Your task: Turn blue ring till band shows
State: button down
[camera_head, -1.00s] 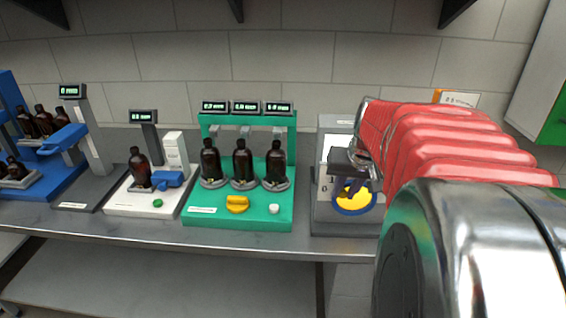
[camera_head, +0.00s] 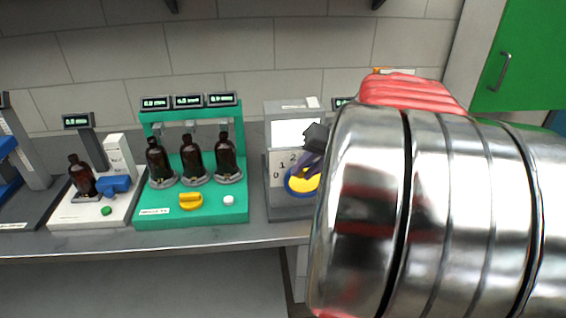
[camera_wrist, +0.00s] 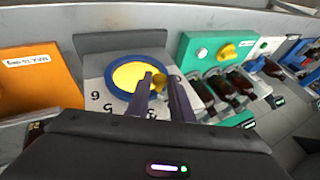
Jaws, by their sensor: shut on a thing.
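The blue ring (camera_head: 287,184) surrounds a yellow disc (camera_head: 303,182) on the front of a grey dial unit (camera_head: 288,207). In the wrist view the blue ring (camera_wrist: 111,84) and yellow disc (camera_wrist: 130,76) show at upper left of centre. My gripper (camera_wrist: 159,84) reaches the disc's edge, its two fingers on either side of a small yellow grip (camera_wrist: 158,83) and shut on it. In the head view my arm hides the unit's right side and much of the gripper (camera_head: 308,168). A white window (camera_head: 290,133) sits above digits 0, 1 and 2.
A green stand (camera_head: 150,213) with three amber bottles and a yellow knob (camera_head: 190,201) stands left of the unit. Further left is a white scale (camera_head: 75,212) with a bottle. An orange block (camera_wrist: 40,76) is on the other side of the unit.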

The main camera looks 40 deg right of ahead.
jog(key=shift+s+f, duration=0.1)
jog(key=c, duration=1.6)
grip_release()
jog(key=v, duration=1.3)
jog(key=shift+s+r, duration=0.1)
jog(key=shift+r, duration=0.3)
